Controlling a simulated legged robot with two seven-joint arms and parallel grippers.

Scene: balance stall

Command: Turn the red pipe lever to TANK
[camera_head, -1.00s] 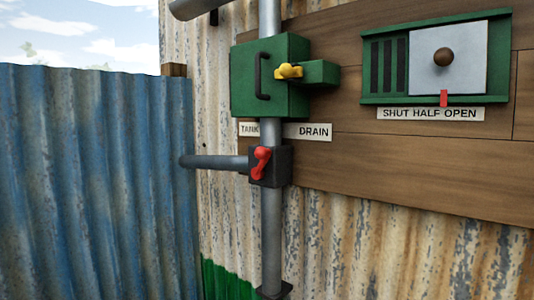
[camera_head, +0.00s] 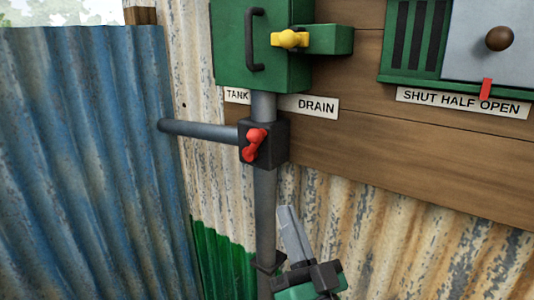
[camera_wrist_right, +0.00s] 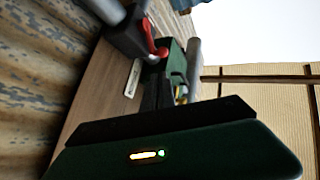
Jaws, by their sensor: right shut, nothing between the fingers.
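The red pipe lever (camera_head: 253,144) sits on a dark valve block (camera_head: 272,150) on the grey vertical pipe. It is tilted, its upper end leaning right toward the DRAIN label (camera_head: 317,106). The TANK label (camera_head: 237,95) is at upper left, partly hidden by the green box. My right gripper (camera_head: 289,212) is below and right of the lever, apart from it, fingers shut and empty, pointing up. In the right wrist view the red lever (camera_wrist_right: 153,40) shows beyond the fingers (camera_wrist_right: 157,88). My left gripper is not in view.
A green box (camera_head: 262,50) with a black handle and yellow latch (camera_head: 290,39) is above the valve. A side pipe (camera_head: 200,130) runs left. A green slide panel (camera_head: 415,45) is at upper right. Corrugated walls stand behind and left.

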